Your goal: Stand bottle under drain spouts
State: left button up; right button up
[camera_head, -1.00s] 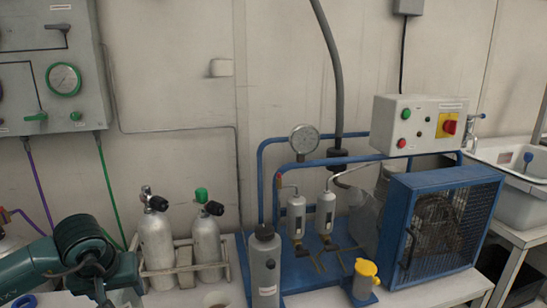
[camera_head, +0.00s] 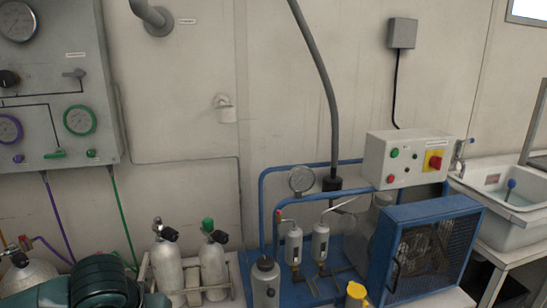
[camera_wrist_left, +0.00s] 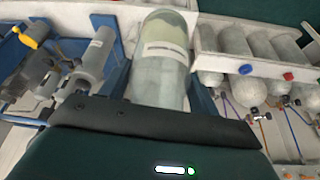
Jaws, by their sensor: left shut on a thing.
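In the left wrist view a clear, pale-greenish bottle (camera_wrist_left: 162,75) with a white label lies between the fingers of my left gripper (camera_wrist_left: 158,95), which is shut on it. The head view shows only my left arm at the lower left; the gripper and bottle are out of that frame. Two grey separator cylinders with white labels, left (camera_head: 293,246) and right (camera_head: 320,242), stand on the blue compressor frame (camera_head: 268,205). Thin drain pipework (camera_head: 315,284) shows below them; its spout ends are hard to make out. My right gripper is not in view.
Two diving cylinders (camera_head: 167,268) are racked to the left. The caged compressor (camera_head: 430,245) and a sink (camera_head: 505,215) are to the right.

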pick_arm(q)
jog(key=shift+m, duration=0.5)
jog(key=s+r+p, duration=0.1)
jog(key=s+d+r+p, duration=0.1)
jog(key=r, duration=0.1)
jog(key=s+d+r+p, duration=0.1)
jog(key=shift+d+r, duration=0.2)
jog(key=shift+r, duration=0.1)
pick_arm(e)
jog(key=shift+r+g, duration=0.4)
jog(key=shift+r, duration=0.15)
pick_arm(q)
jog(key=shift+w, duration=0.1)
